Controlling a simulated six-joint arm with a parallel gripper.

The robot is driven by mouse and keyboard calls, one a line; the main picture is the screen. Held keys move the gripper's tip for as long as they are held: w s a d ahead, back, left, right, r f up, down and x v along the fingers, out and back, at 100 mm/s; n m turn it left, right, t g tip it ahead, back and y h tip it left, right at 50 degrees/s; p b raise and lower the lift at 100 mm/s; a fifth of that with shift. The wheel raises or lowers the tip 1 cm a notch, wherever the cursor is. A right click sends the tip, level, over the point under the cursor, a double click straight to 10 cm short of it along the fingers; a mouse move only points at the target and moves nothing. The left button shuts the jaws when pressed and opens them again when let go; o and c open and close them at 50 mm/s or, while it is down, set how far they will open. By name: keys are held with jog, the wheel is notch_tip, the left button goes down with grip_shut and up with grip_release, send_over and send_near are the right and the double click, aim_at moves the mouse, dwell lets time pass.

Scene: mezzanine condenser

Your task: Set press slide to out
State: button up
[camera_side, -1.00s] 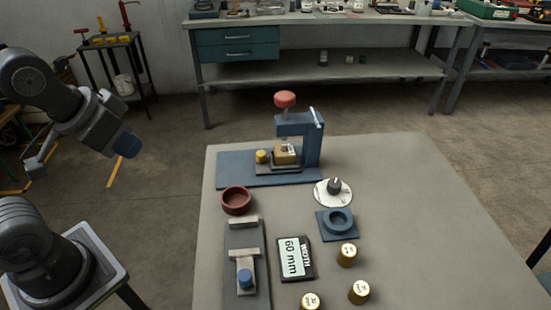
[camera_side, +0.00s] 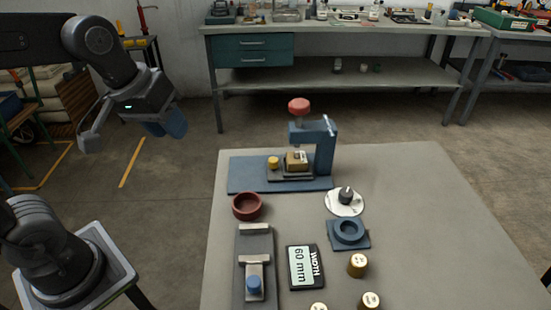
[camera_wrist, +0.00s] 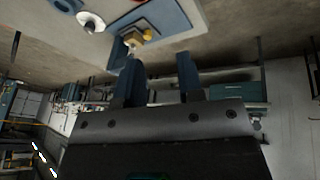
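The press (camera_side: 325,150) stands on a blue base plate (camera_side: 245,175) at the table's far side, with a red knob (camera_side: 299,106) on top. Its dark slide (camera_side: 283,173) carries a yellow knob (camera_side: 273,162) at left and a tan block (camera_side: 296,160). The block sits under the press head. In the wrist view the tan block (camera_wrist: 133,38) and yellow knob (camera_wrist: 147,34) show beyond my fingers. My gripper (camera_side: 166,122) is in the air left of the table, well apart from the press. In the wrist view my gripper (camera_wrist: 160,80) is open and empty.
A red bowl (camera_side: 247,207), a white dial (camera_side: 345,202), a blue ring fixture (camera_side: 348,233), a sliding gauge with blue knob (camera_side: 254,285), a 60 mm display (camera_side: 304,267) and several brass weights (camera_side: 358,265) lie nearer. The table's right side (camera_side: 440,220) is clear.

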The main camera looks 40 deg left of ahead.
jog(key=shift+o, duration=0.2)
jog(key=w+f+n+g+h, duration=0.1)
jog(key=w+n+g+h, duration=0.1)
jog(key=w+n, duration=0.6)
jog(key=w, duration=0.4)
jog(key=shift+w+a+f+n, duration=0.3)
jog(key=shift+a, duration=0.1)
jog(key=n+g+h, duration=0.1)
jog(key=n+h, duration=0.1)
jog(key=n, duration=0.5)
send_near(272, 159)
jog(key=w+v, duration=0.1)
jog(key=v, duration=0.4)
jog(key=shift+g, duration=0.3)
jog(key=x, duration=1.4)
jog(key=shift+d+f, duration=0.1)
jog(key=shift+f, duration=0.05)
jog(key=shift+c, duration=0.2)
grip_shut()
